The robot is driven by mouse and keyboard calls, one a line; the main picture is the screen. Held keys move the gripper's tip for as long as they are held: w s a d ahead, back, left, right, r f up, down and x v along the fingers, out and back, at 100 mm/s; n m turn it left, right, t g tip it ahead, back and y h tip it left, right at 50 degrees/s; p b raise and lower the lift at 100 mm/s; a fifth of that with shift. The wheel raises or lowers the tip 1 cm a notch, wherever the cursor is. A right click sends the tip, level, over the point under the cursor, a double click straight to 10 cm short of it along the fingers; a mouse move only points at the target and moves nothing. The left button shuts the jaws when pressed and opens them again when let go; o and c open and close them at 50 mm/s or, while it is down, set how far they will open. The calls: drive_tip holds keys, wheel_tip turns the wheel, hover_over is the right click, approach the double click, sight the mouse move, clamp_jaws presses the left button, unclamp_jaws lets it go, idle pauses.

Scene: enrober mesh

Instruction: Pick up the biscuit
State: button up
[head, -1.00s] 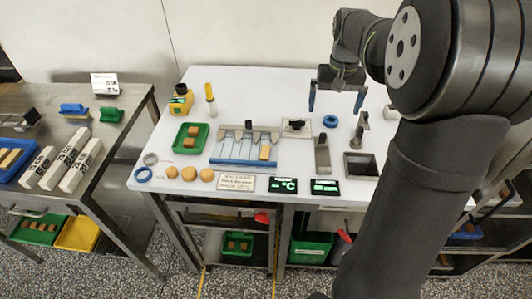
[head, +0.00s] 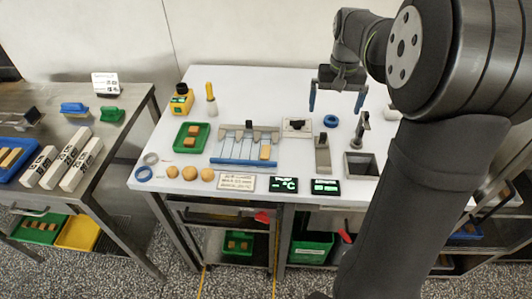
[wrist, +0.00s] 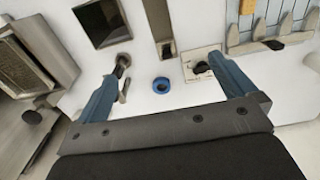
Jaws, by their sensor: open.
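Two similar pieces (head: 191,136) lie in a green tray (head: 181,145) to the left. Three round tan pieces (head: 189,173) lie at the table's front left. My gripper (head: 336,101) is open and empty, its blue fingers apart, above the back right of the white table.
A blue ring (head: 331,121) lies on the table below my gripper. A small plate with a black knob (head: 297,126), an upright metal tool (head: 360,130) and a square opening (head: 361,165) are near. Displays (head: 284,185) line the front edge.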

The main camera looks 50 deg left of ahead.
drive_tip(key=c, duration=1.1)
approach(266, 152)
wheel_tip(266, 152, down, 2)
drive_tip(key=shift+s+a+m, duration=0.1)
drive_tip(key=shift+m, duration=0.2)
drive_tip(key=shift+f, duration=3.2)
